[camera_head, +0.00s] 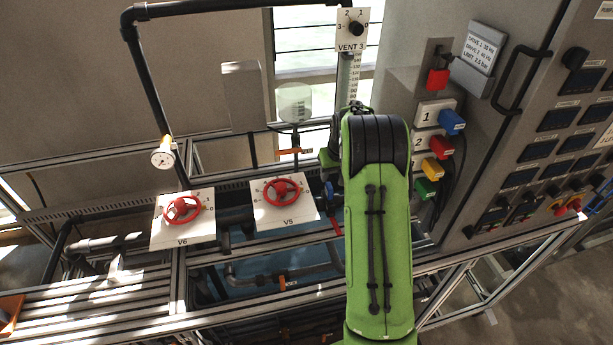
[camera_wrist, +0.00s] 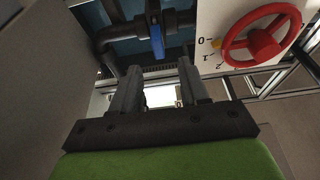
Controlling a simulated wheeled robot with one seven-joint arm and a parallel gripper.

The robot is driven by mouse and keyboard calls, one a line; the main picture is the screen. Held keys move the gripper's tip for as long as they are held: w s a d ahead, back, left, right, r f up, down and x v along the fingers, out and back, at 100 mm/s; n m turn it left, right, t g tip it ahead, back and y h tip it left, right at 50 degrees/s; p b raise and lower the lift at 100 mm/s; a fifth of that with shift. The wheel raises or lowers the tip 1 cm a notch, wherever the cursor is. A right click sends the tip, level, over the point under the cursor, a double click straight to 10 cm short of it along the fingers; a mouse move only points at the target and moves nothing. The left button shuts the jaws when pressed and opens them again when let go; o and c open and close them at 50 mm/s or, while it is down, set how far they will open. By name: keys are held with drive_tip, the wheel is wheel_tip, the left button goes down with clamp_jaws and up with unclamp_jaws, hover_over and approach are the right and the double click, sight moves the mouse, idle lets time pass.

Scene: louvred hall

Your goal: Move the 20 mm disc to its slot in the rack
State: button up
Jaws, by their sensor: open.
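I make out neither the 20 mm disc nor its rack in either view. My gripper (camera_wrist: 160,75) shows in the wrist view, its two dark fingers apart with nothing held between them. A dark pipe and a blue lever handle (camera_wrist: 156,38) appear beyond the fingers. A red handwheel (camera_wrist: 262,35) on a white scale plate is to the right of the fingers, apart from them. In the head view my green arm hides the gripper and part of the bench behind it.
Red handwheels V6 (camera_head: 183,209) and V5 (camera_head: 282,191) stand on white plates left of my arm. A gauge (camera_head: 163,153) hangs on a black pipe. Coloured plugs, such as the blue one (camera_head: 452,122), project from the grey cabinet (camera_head: 500,150) at right. Pipes crowd the frame below.

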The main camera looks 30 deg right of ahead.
sight(330, 187)
drive_tip(key=b+x, duration=0.2)
drive_tip(key=x, duration=0.3)
drive_tip(key=b+x, duration=0.3)
drive_tip(key=x, duration=0.3)
drive_tip(key=shift+d, duration=0.2)
drive_tip(key=shift+b, duration=0.35)
clamp_jaws()
drive_tip(key=shift+r, duration=0.1)
idle(0.9)
